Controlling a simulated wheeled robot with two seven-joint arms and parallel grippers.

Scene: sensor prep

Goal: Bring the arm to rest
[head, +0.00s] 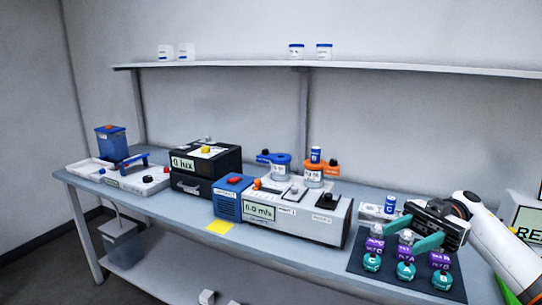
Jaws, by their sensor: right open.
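My right arm (497,245) comes in from the right edge in the head view. Its right gripper (400,240) has two teal fingers that are spread apart. It hangs over the dark mat (362,262) at the right end of the bench, close above the small bottles there. I see nothing held between the fingers, though the bottles behind them make this hard to check. The mat carries several small bottles with purple, grey and teal parts, such as a teal one (372,263). The fingers partly hide the back bottles. My left gripper is not in view.
A grey meter (290,222) reading in m/s, a blue box (229,204) and a black lux meter (222,160) stand along the bench. Blue (280,165) and orange (315,176) devices stand behind. A shelf (240,66) runs above.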

